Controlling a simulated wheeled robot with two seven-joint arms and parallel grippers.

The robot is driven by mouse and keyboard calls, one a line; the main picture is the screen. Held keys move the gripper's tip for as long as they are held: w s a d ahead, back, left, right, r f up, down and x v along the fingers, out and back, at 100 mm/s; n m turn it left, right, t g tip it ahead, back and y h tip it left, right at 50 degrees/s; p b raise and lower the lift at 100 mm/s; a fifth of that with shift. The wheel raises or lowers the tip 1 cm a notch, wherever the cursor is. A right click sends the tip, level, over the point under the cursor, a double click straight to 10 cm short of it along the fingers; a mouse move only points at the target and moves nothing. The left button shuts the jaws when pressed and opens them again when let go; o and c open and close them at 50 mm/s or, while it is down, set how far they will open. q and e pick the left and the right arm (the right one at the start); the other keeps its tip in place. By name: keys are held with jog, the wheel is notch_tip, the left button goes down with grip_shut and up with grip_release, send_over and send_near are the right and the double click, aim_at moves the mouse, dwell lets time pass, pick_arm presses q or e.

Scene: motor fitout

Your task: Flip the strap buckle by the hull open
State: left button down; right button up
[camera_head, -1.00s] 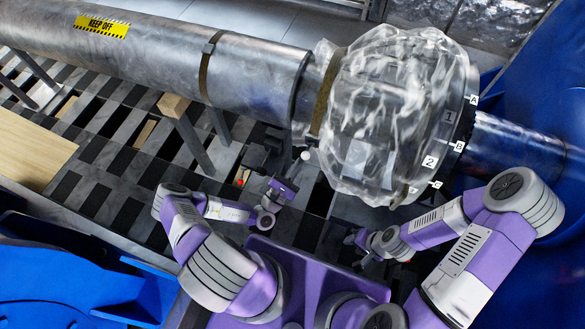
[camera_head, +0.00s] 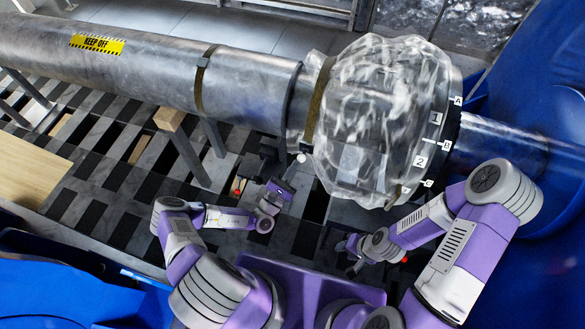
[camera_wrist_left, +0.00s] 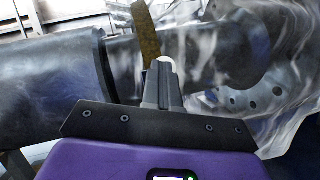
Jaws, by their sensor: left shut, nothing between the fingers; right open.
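A brown strap (camera_head: 318,105) runs around the grey shaft beside the plastic-wrapped round part. It also shows in the left wrist view (camera_wrist_left: 146,30). A small white round knob (camera_head: 301,158) sits by its lower end; I cannot make out the rest of the buckle. My left gripper (camera_head: 290,173) is just below the knob. In the left wrist view its fingers (camera_wrist_left: 163,82) are shut and empty, with the white knob (camera_wrist_left: 166,60) right at their tips; I cannot tell whether they touch. My right gripper (camera_head: 352,258) is open, low and right, below the wrapped part.
The wrapped part (camera_head: 375,120) bulges right of the strap, with numbered labels on its right rim. A second strap (camera_head: 203,80) circles the shaft (camera_head: 150,62) farther left. Slatted flooring (camera_head: 100,180) lies below. A blue wall (camera_head: 545,90) closes off the right.

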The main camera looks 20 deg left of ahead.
pick_arm(q)
jog(key=s+r+b+v, duration=0.1)
jog(key=r+b+v, duration=0.1)
jog(key=v, duration=1.1)
jog(key=shift+a+r, duration=0.4)
jog(key=shift+w, duration=0.15)
